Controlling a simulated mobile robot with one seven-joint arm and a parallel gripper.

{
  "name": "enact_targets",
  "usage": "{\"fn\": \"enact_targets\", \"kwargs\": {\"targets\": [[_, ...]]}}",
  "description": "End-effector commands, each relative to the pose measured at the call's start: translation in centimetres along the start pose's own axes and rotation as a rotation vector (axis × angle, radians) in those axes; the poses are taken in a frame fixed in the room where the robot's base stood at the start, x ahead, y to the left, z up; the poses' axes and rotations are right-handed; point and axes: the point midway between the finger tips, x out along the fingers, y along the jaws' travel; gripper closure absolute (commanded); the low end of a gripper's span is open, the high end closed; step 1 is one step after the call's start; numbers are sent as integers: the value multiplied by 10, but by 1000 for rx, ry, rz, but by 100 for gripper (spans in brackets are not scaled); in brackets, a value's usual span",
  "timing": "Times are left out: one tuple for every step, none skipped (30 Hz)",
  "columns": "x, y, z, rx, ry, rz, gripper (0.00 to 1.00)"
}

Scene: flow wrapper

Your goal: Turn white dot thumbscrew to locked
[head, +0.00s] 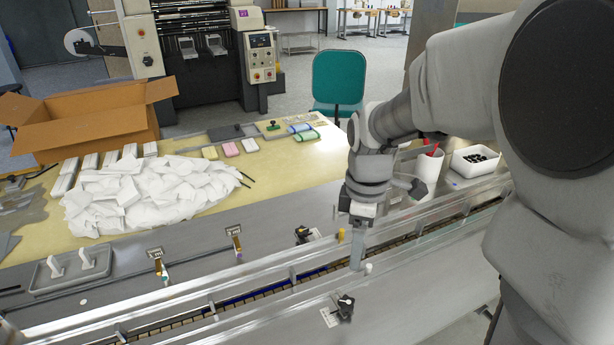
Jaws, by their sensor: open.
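A black thumbscrew (345,306) with a small pale mark stands beside a white label plate on the near side of the conveyor. A second black thumbscrew (302,235) stands beside another label on the far side, with a small yellowish mark. At this size I cannot tell for sure which has the white dot, nor the turn of either. My gripper (357,262) is open, pointing down over the conveyor channel, right of the far thumbscrew and above and right of the near one. It appears apart from both. Its fingers overlap from this view.
The conveyor guide rails (205,292) run diagonally across the front. A small white cylinder (368,268) sits close to my gripper. White wrappers (140,195) are heaped at left by a cardboard box (95,115). A white cup (428,168) and white bin (475,162) stand at right.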

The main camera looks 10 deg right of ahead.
Motion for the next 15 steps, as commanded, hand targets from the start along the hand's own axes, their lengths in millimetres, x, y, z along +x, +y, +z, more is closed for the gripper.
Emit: {"fn": "enact_targets", "kwargs": {"targets": [[2,1,0,-9,-3,-4,24],[4,1,0,-12,-4,-6,24],[6,1,0,-15,-5,-7,24],[8,1,0,-16,-5,-7,24],[11,1,0,-17,-5,-7,24],[16,1,0,-17,-5,-7,24],[21,1,0,-17,-5,-8,24],[26,1,0,-17,-5,-8,24],[34,0,0,-17,-7,-10,24],[40,0,0,-17,-6,-9,24],[47,0,0,-16,-6,-10,24],[56,0,0,-15,-6,-11,24],[62,0,0,-14,-6,-10,24],[69,0,0,-14,-6,-10,24],[78,0,0,-14,-6,-10,24]]}}
